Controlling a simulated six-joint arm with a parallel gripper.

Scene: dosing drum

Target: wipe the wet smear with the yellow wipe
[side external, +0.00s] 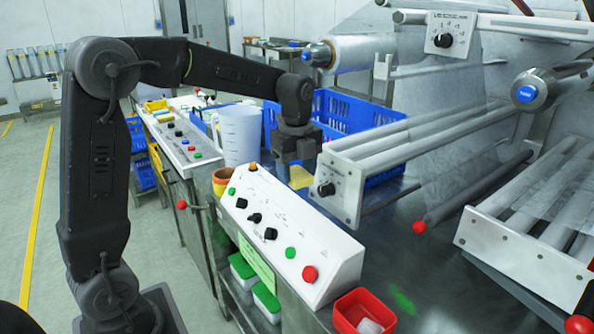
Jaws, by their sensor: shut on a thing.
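My gripper (297,163) points down behind the white control panel, in front of the blue crate. It is shut on a pale yellowish thing, which looks like the yellow wipe (300,178); only a small part shows beneath the jaws, and the panel hides what is lower. I cannot tell whether the wipe touches the table. A green patch (402,301) on the steel table, right of the red bin, may be the wet smear. It lies well to the right and nearer the camera than my gripper.
The white control panel (290,240) with knobs and buttons stands at the front edge. A red bin (347,308) is at its right end. A clear jug (240,135), an orange pot (221,181) and blue crates (350,112) stand around my gripper. Film rollers (415,140) overhang the right side.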

